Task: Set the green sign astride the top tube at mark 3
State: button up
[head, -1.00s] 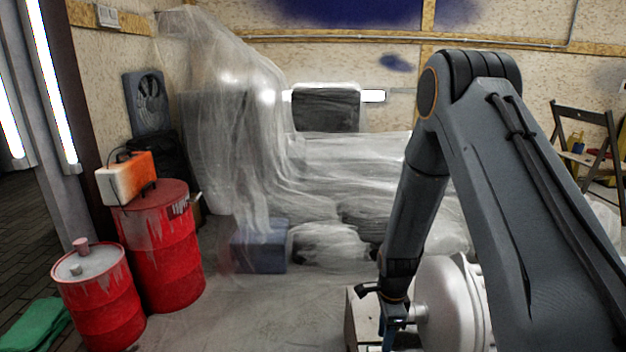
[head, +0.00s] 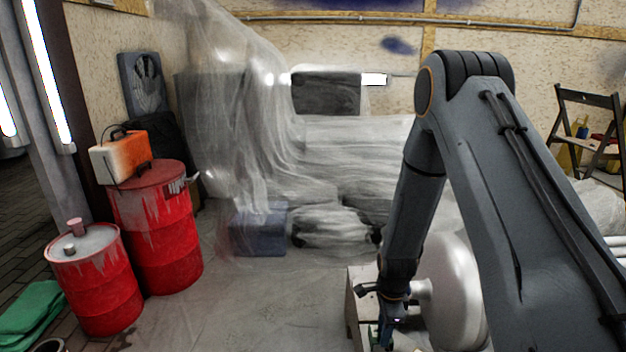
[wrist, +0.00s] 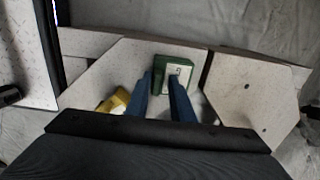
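The green sign (wrist: 174,74), with a pale face and a dark mark, lies on a light speckled surface (wrist: 118,66) in the wrist view. My gripper (wrist: 162,77) is open, its two blue fingers apart. The fingers point at the sign, and the right finger overlaps its face in the picture; contact cannot be told. A yellow sign (wrist: 114,101) lies to the left, partly hidden by my gripper. In the head view my gripper (head: 385,338) is low, beside a pale box (head: 356,300). I cannot make out the top tube or mark 3.
A large white rounded body (head: 455,290) stands right of my gripper, partly behind my arm. White tubes (head: 616,246) show at the right edge. Red drums (head: 158,235) stand left, a blue-grey box (head: 258,232) near sheeted items.

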jog(key=shift+s+f, duration=0.5)
jog(key=shift+f, duration=0.1)
grip_shut()
jog(key=shift+r, duration=0.15)
jog(key=shift+r+p, duration=0.45)
jog(key=shift+p, duration=0.2)
jog(key=shift+w+r+p, duration=0.15)
jog(key=shift+r+p, duration=0.85)
jog(key=shift+r, duration=0.3)
jog(key=shift+w+r+p, duration=0.1)
jog(key=shift+r+p, duration=0.9)
jog(key=shift+r, duration=0.3)
